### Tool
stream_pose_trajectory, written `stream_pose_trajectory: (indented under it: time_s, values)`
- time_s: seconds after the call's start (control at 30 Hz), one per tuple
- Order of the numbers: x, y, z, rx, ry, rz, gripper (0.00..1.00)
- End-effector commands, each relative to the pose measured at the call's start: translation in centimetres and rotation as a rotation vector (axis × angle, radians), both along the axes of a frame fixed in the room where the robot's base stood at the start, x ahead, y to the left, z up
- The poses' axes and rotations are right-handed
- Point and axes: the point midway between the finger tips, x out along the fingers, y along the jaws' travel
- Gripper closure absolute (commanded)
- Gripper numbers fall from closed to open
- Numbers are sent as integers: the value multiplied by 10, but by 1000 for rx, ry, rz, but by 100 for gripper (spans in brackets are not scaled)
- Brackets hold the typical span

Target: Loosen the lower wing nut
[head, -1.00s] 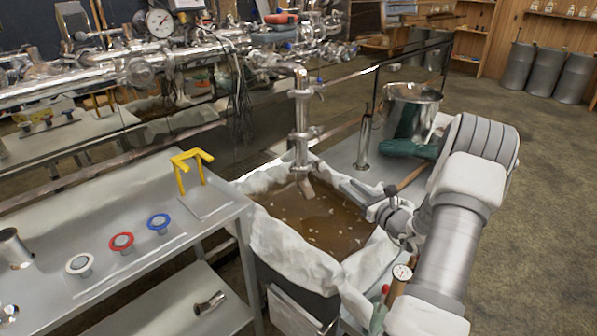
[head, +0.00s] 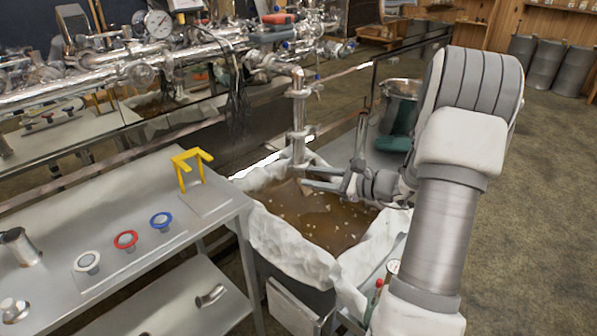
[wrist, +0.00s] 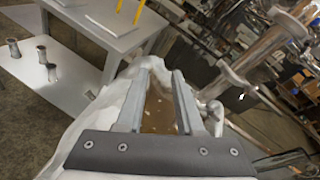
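A steel pipe (head: 299,115) hangs down over a lined bin of brown liquid, with one clamp high on it and a lower clamp (head: 301,134) further down. The lower wing nut is too small to make out clearly at that clamp. In the wrist view the pipe (wrist: 262,52) slants in from the upper right, and its lower clamp (wrist: 232,80) is right of my fingers. My gripper (head: 308,178) is open and empty, pointing left, below the lower clamp and near the spout. Its two fingers (wrist: 160,75) stand apart with brown liquid showing between them.
The lined bin (head: 270,232) is beneath my gripper. A steel bench (head: 130,205) at left holds a yellow bracket (head: 190,168) and white, red and blue ringed parts. A steel pot (head: 402,88) stands behind my arm. Evaporator piping (head: 100,75) runs along the back left.

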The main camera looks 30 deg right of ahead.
Motion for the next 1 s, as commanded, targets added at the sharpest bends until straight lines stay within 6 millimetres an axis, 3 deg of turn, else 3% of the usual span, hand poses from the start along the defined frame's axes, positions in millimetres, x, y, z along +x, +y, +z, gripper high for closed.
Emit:
stream_pose_trajectory:
  time_s: [0.2, 0.4, 0.87, 0.9, 1.0]
  values:
    - [-6, 41, 27, -159, 0, 159, 64]
    - [-14, 66, 42, -283, -5, 273, 64]
    - [-19, 77, 47, -344, -8, 330, 64]
    - [-19, 77, 47, -344, -8, 330, 62]
    - [-20, 82, 48, -349, -8, 342, 44]
